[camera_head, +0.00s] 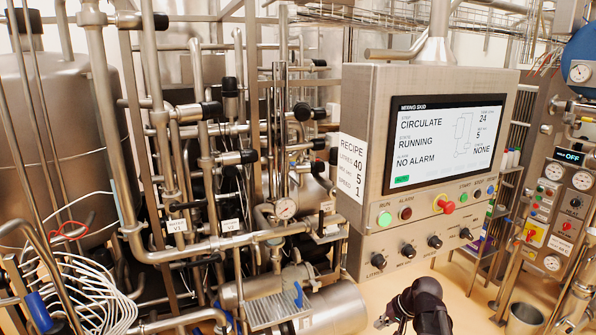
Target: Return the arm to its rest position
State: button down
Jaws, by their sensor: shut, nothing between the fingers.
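My dark arm and gripper (384,322) show at the bottom edge, right of centre, below the control panel (365,100). The gripper is small, partly cut off by the frame edge, and holds nothing that I can see. It is apart from the panel's knobs and buttons. The panel screen (447,143) reads CIRCULATE, RUNNING and NO ALARM. The green run lamp (384,219) is lit.
Steel pipes and valves (200,110) fill the left and middle. A big tank (60,150) and coiled white hose (80,295) stand at left. A metal bucket (526,314) is on the floor at lower right. A second panel (555,215) stands at far right.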

jog(key=s+a+f+n+g+h+b, duration=0.3)
jog(key=s+a+f+h+b, duration=0.2)
jog(key=s+f, duration=0.4)
jog(key=shift+s+a, duration=0.4)
jog(key=shift+a, duration=0.15)
dwell(4.8)
